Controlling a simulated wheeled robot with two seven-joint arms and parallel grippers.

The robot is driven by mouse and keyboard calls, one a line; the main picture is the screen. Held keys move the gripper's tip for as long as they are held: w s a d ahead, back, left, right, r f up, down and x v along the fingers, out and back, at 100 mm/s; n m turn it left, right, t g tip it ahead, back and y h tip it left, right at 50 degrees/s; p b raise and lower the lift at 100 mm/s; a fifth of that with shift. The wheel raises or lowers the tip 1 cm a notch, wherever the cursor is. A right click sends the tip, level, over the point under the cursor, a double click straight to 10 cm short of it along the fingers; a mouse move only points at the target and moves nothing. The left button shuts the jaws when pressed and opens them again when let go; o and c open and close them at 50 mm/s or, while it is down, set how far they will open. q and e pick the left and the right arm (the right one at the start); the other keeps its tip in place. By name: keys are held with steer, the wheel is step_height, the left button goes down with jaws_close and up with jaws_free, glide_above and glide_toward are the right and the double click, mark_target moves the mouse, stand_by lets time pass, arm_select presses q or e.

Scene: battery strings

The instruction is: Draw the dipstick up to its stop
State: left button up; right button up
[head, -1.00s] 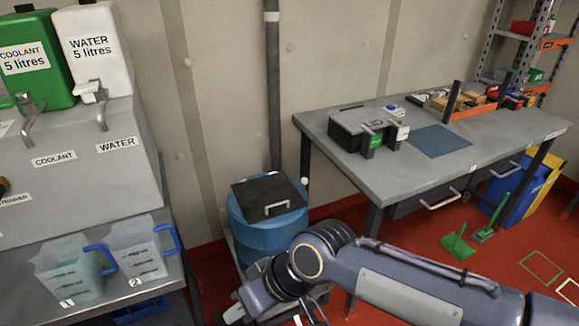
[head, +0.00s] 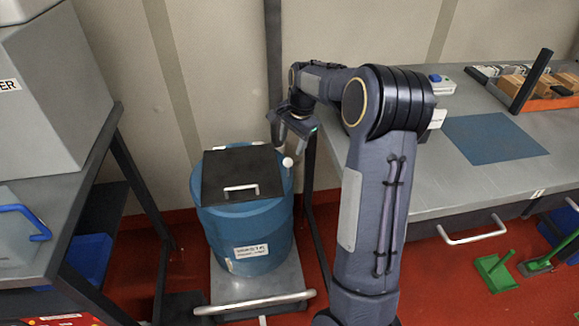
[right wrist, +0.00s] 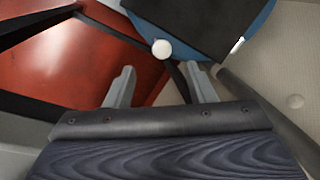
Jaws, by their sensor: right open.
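The dipstick's white ball knob (head: 287,162) shows at the right rim of the blue drum (head: 250,240). Its stem is hardly visible in these views. My right gripper (head: 292,143) is open and points down just above the knob. In the right wrist view the knob (right wrist: 161,49) appears between and slightly beyond the two open fingertips (right wrist: 160,70), with nothing between the fingers that I can see gripped. My left gripper is not in view.
The drum has a black lid (head: 240,175) with a handle and stands on a low trolley (head: 265,285). A grey pipe (head: 273,60) runs down the wall behind. A workbench (head: 450,190) is at the right and a grey stand (head: 60,190) at the left.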

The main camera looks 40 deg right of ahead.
mark_target(289, 159)
steer(key=x, duration=0.6)
steer(key=d+b+x, duration=0.1)
steer(key=x, duration=0.2)
steer(key=shift+w, duration=0.15)
steer(key=shift+a, duration=0.1)
jaws_close()
steer(key=shift+r, duration=0.15)
